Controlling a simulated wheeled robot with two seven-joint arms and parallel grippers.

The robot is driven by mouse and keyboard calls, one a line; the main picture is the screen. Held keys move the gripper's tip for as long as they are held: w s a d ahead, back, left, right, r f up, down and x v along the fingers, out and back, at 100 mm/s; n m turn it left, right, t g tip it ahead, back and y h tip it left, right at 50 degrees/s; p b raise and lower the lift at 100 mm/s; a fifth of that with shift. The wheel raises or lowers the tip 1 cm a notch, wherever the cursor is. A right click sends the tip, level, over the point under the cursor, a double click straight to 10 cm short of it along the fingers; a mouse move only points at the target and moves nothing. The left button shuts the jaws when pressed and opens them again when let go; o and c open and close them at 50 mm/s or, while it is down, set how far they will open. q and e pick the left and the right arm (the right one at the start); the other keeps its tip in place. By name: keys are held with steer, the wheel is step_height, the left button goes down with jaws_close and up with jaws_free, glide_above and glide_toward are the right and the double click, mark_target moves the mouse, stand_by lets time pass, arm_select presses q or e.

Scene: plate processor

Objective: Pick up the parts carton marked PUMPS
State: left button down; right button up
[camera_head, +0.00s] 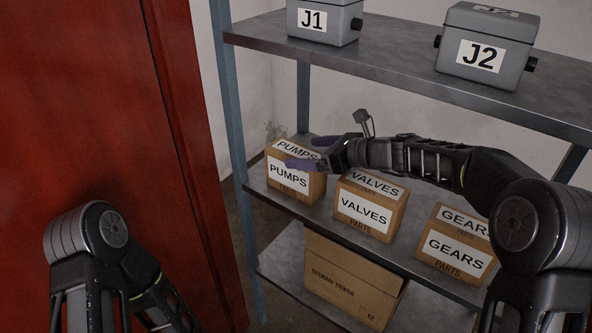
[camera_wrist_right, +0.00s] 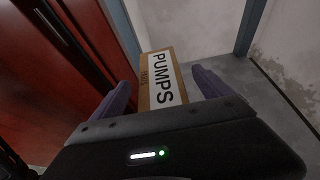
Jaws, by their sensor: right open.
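The PUMPS carton (camera_head: 288,182) is a brown box with white labels, upright at the left end of the middle shelf (camera_head: 330,205) in the head view. In the right wrist view, the PUMPS carton (camera_wrist_right: 158,80) shows between the fingers. My right gripper (camera_head: 304,158) is open, with its purple fingers at the carton's upper part. In the wrist view the right gripper (camera_wrist_right: 164,92) has one finger on each side of the carton. Whether the fingers touch it I cannot tell. My left arm shows at the lower left, but its gripper is out of view.
The VALVES carton (camera_head: 366,213) stands just right of PUMPS, and the GEARS carton (camera_head: 454,256) farther right. Grey boxes J1 (camera_head: 323,20) and J2 (camera_head: 484,50) sit on the upper shelf (camera_head: 400,70). A larger carton (camera_head: 350,282) is below. A blue post (camera_head: 232,110) and red panel (camera_head: 90,120) stand left.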

mark_target(297, 152)
steer(key=x, duration=0.4)
steer(key=shift+a, duration=0.1)
stand_by(0.4)
jaws_close()
steer(key=shift+w, duration=0.1)
stand_by(0.9)
